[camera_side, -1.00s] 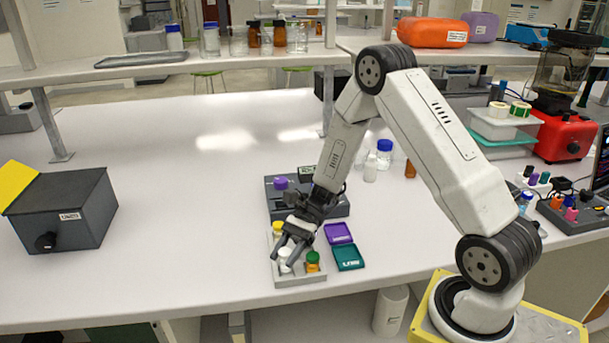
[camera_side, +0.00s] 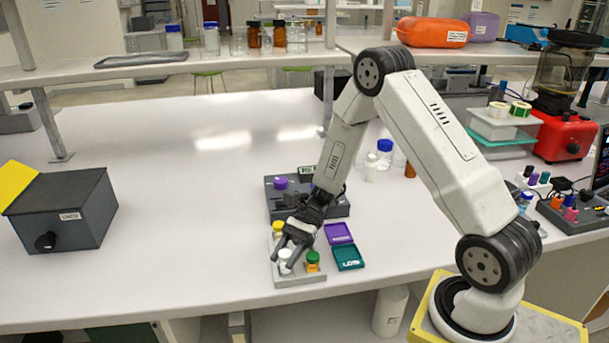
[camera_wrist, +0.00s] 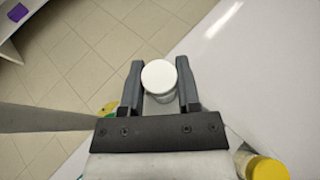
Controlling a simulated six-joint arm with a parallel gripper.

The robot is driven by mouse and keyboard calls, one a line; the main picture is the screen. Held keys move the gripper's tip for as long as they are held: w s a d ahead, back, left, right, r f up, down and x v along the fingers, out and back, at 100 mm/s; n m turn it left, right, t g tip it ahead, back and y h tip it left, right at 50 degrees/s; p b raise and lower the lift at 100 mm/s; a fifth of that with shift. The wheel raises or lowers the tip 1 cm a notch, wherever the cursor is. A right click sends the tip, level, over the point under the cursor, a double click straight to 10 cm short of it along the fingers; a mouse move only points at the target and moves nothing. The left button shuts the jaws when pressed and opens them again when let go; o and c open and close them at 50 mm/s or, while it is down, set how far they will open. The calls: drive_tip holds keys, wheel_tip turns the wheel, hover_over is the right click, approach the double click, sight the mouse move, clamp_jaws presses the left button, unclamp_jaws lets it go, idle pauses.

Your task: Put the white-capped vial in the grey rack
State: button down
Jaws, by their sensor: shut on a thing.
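The white-capped vial (camera_side: 286,254) is between the two fingers of my gripper (camera_side: 281,262), which is shut on it. In the wrist view its round white cap (camera_wrist: 159,76) sits between the dark fingers (camera_wrist: 160,88), seen from above. The vial is at the light grey rack (camera_side: 299,279), beside a green-capped vial with orange contents (camera_side: 312,261). I cannot tell whether its base touches the rack. A yellow-capped vial (camera_side: 277,229) is at the rack's back left; a yellow cap shows in the wrist view (camera_wrist: 268,170).
A dark grey unit with a purple knob (camera_side: 281,183) stands just behind the rack. A purple tray (camera_side: 338,233) and a green tray (camera_side: 348,257) lie to the right. A dark grey box (camera_side: 65,215) is at far left. The bench between is clear.

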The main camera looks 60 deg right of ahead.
drive_tip(key=shift+f, duration=0.35)
idle(0.4)
drive_tip(key=shift+c, duration=0.5)
unclamp_jaws()
drive_tip(key=shift+r, duration=0.1)
drive_tip(key=shift+r, duration=2.95)
